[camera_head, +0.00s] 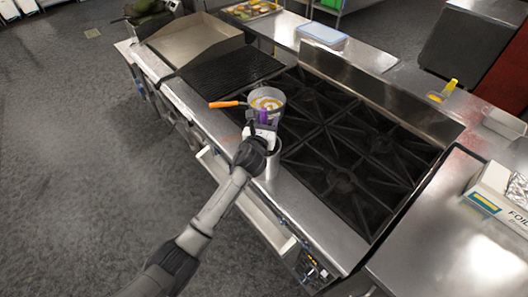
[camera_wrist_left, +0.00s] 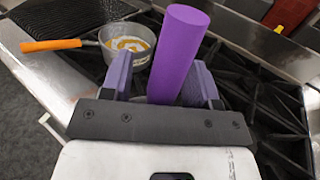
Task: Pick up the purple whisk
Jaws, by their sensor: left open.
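The purple whisk (camera_head: 263,116) shows as a thick purple handle at my left gripper in the head view. In the left wrist view the purple handle (camera_wrist_left: 180,48) rises upright, leaning slightly right, between the two fingers. My left gripper (camera_head: 262,126) is at the front edge of the stove. Its fingers (camera_wrist_left: 162,82) are open, one on each side of the handle; the handle lies nearer the right finger, and I cannot tell if they touch. The whisk's wire end is hidden. My right gripper is not in view.
A pan (camera_head: 267,98) with an orange handle (camera_head: 226,104) sits just behind the gripper. A metal container (camera_head: 272,164) stands partly hidden below the gripper. Black burner grates (camera_head: 345,150) fill the stove top to the right. A foil box (camera_head: 492,195) lies on the right counter.

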